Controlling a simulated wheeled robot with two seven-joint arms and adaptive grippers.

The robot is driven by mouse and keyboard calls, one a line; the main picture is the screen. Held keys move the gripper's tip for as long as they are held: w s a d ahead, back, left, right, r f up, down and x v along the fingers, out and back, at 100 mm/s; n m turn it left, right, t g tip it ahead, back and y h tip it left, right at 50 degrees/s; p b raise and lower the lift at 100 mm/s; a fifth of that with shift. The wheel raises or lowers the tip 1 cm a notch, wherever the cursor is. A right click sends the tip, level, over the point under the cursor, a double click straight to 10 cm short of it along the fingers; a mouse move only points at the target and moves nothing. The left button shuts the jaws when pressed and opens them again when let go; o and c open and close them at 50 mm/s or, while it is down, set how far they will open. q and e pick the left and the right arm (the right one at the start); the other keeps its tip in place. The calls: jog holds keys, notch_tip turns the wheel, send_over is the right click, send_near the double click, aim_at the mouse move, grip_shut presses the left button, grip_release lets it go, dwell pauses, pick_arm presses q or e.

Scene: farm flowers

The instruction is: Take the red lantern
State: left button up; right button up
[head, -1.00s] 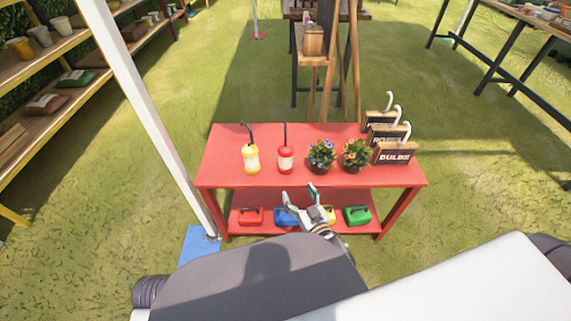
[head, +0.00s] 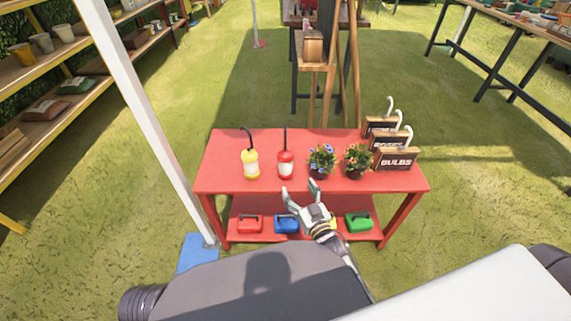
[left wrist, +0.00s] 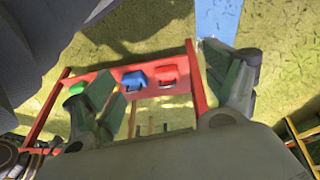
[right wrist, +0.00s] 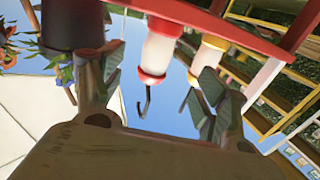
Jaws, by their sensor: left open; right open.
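The red lantern (head: 286,164), with a pale middle and a dark upright hook, stands on the red table (head: 226,178), between a yellow lantern (head: 250,163) and a flower pot. My right gripper (head: 302,190) is open and empty at the table's front edge, just in front of the red lantern and apart from it. In the right wrist view the red lantern (right wrist: 158,52) shows upside down between the open fingers (right wrist: 150,85), farther off. My left gripper (left wrist: 165,90) is open and empty in the left wrist view, facing the table's lower shelf. It is not visible in the head view.
Two potted flowers (head: 322,160) stand right of the lantern, close to the right gripper. Several hooked signs (head: 396,160) stand at the right end. The lower shelf holds red, blue (head: 286,224) and green boxes. A white pole (head: 150,110) rises at the left.

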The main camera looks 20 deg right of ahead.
aim_at(288, 171)
jog(key=w, duration=0.2)
jog(key=w+b, duration=0.1)
jog(key=w, duration=0.2)
jog(key=shift+a, duration=0.2)
jog(key=shift+w+a+b, duration=0.1)
jog(key=shift+w+b, duration=0.2)
jog(key=shift+w, duration=0.8)
pick_arm(q)
jog(key=shift+t+h, duration=0.3)
jog(key=f, duration=0.2)
jog(key=d+f, duration=0.1)
jog(key=f, duration=0.1)
jog(key=shift+w+d+f, duration=0.1)
jog(key=shift+f, duration=0.05)
jog(key=shift+w+r, duration=0.2)
